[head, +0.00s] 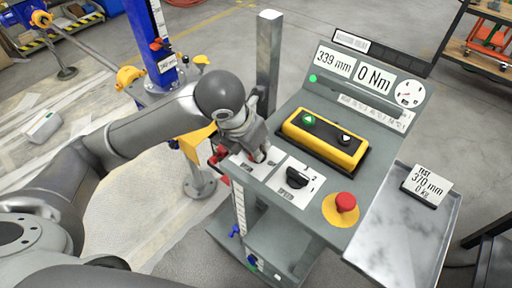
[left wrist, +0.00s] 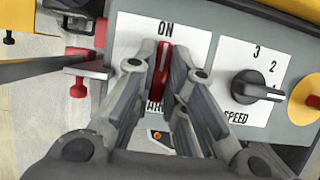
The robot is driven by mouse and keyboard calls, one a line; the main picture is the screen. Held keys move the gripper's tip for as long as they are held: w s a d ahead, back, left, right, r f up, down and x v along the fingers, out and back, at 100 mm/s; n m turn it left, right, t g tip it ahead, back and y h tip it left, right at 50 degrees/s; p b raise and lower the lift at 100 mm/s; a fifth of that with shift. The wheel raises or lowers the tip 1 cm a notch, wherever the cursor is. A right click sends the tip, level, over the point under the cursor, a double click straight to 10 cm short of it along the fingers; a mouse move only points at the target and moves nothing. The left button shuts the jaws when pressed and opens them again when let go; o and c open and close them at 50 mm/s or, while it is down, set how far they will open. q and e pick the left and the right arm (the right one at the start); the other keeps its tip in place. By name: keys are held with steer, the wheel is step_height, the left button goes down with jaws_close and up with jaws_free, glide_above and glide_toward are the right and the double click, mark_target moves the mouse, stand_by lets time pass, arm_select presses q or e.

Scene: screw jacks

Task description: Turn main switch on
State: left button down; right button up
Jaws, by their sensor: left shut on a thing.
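The main switch has a red handle (left wrist: 161,70) on a white plate marked ON at the top. The handle stands nearly upright in the left wrist view, its upper end just under the word ON. My left gripper (left wrist: 162,75) is shut on the handle, one finger on each side. In the head view my left gripper (head: 258,155) reaches down onto the panel's left end and hides most of the switch. The lower lettering of the plate is partly hidden by the fingers. My right gripper is not in view.
Right of the switch is a black speed knob (head: 297,177), then a red emergency button (head: 345,202) on yellow. A yellow button box (head: 325,138) sits above them. A metal post (head: 269,60) stands behind my gripper. A metal side tray (head: 400,230) is at right.

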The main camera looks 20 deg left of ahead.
arm_select(q)
steer(key=shift+s+f, duration=0.1)
steer(key=shift+f, duration=0.1)
steer(key=c, duration=1.5)
jaws_free()
steer(key=shift+r, duration=0.6)
steer(key=v, duration=1.1)
steer(key=shift+f, duration=0.1)
